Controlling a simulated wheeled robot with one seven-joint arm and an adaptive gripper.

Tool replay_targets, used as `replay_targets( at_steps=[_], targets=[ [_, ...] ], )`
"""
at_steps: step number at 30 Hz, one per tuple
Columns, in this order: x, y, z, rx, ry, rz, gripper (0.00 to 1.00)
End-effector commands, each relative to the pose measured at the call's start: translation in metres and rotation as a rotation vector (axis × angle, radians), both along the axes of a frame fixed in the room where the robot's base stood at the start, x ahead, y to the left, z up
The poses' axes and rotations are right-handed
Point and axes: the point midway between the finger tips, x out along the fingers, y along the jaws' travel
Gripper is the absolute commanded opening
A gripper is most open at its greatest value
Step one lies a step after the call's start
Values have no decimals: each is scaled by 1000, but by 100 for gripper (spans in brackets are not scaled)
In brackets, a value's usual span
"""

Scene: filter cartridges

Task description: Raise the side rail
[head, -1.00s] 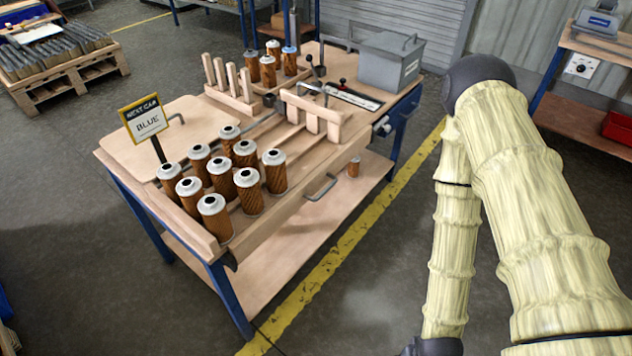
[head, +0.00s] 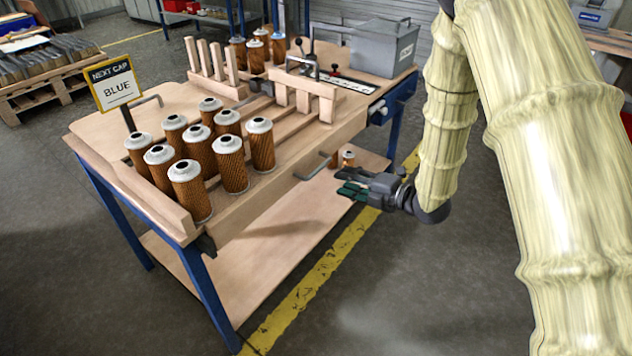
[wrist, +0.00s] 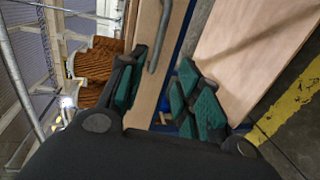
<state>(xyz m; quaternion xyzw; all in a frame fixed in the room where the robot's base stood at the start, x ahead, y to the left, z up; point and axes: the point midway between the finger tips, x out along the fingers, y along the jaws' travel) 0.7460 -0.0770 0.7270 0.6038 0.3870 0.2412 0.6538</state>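The side rail (head: 286,190) is a long pale wooden board along the right side of the workbench, with a grey bent handle (head: 312,167) on its outer face. Its upper edge looks about level with the bench top. My gripper (head: 350,189) is out to the right of the handle, above the floor, apart from it in the head view. In the wrist view the green-padded fingers of my gripper (wrist: 160,95) are spread, with nothing between the pads. The handle (wrist: 160,35) and the rail (wrist: 145,65) show beyond the fingertips.
Several brown filter cartridges (head: 233,165) with grey caps stand beside the rail. A sign (head: 114,83) reads "NEXT CAP BLUE". A grey box (head: 382,47) sits at the back.

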Motion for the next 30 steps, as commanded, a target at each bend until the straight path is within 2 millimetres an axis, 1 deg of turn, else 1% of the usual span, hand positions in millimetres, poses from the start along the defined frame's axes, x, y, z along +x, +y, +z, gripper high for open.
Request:
replay_targets(
  at_steps=[4,8,15,21,25,30],
  targets=[
    [5,7,3,-10,-32,24,34],
    [13,18,0,-10,-31,23,34],
    [36,50,-8,-8,-30,22,34],
    [52,72,-14,-8,-30,20,34],
    [59,81,-16,-9,-28,20,34],
    [63,87,-18,-8,-28,20,34]
  ],
)
